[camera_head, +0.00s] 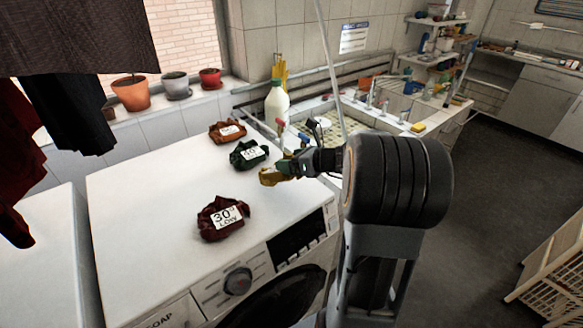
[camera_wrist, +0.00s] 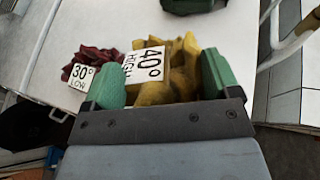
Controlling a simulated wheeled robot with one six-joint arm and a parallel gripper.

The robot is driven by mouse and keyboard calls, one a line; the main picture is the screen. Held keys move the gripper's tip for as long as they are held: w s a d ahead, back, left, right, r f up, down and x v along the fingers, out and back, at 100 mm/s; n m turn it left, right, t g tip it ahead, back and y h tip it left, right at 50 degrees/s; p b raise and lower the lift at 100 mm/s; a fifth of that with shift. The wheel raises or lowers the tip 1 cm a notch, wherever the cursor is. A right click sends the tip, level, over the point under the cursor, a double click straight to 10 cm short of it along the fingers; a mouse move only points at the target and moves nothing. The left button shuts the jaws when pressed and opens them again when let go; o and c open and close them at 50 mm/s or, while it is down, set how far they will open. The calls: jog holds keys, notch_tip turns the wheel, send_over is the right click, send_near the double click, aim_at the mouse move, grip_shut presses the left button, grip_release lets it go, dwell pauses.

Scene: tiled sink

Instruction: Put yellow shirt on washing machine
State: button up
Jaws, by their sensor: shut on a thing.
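The yellow shirt (camera_head: 268,178) is a small crumpled bundle at the right part of the white washing machine's top (camera_head: 150,200). In the wrist view the yellow shirt (camera_wrist: 185,82) bears a white tag reading 40° HIGH and sits between the green fingers. My gripper (camera_head: 280,173) is shut on it; the fingers (camera_wrist: 160,84) also show in the wrist view. The shirt is over the machine top; I cannot tell whether it touches the surface. My gripper hides part of it.
On the machine top lie a dark red shirt (camera_head: 220,222) tagged 30° LOW, a green shirt (camera_head: 246,155) and an orange-brown shirt (camera_head: 226,131). A white bottle (camera_head: 276,104) stands behind, beside the sink. The front left of the top is clear. Dark clothes hang at left.

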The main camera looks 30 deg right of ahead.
jog(key=shift+f, duration=1.35)
jog(key=shift+f, duration=0.1)
jog(key=shift+f, duration=0.1)
jog(key=o, duration=1.2)
jog(key=shift+o, duration=0.2)
